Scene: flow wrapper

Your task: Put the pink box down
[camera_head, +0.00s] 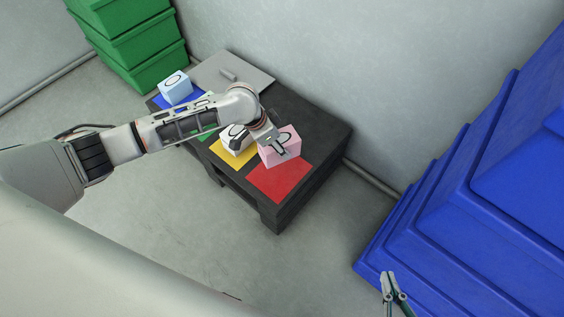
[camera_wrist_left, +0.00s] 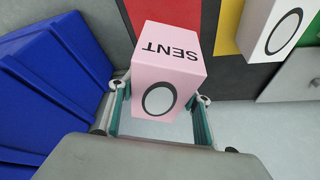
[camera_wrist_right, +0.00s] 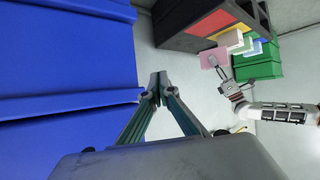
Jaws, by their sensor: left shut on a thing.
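The pink box (camera_head: 285,152), marked with a black oval, is in my left gripper (camera_head: 272,144). In the head view it appears over the upper part of the red patch (camera_head: 277,183) on the dark table. In the left wrist view the pink box (camera_wrist_left: 168,65) shows the word SENT and sits between the two fingers, with red and dark table behind it. It also shows in the right wrist view (camera_wrist_right: 210,60), where it appears apart from the table top. My right gripper (camera_head: 392,274) is empty, its fingertips together, by the blue crates.
A white box (camera_head: 232,143) stands on the yellow patch beside the pink box. A light blue box (camera_head: 174,88) stands on the blue patch. A grey panel (camera_head: 250,82) lies at the table's back. Green crates (camera_head: 152,65) and blue crates (camera_head: 440,215) flank the table (camera_head: 325,130).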

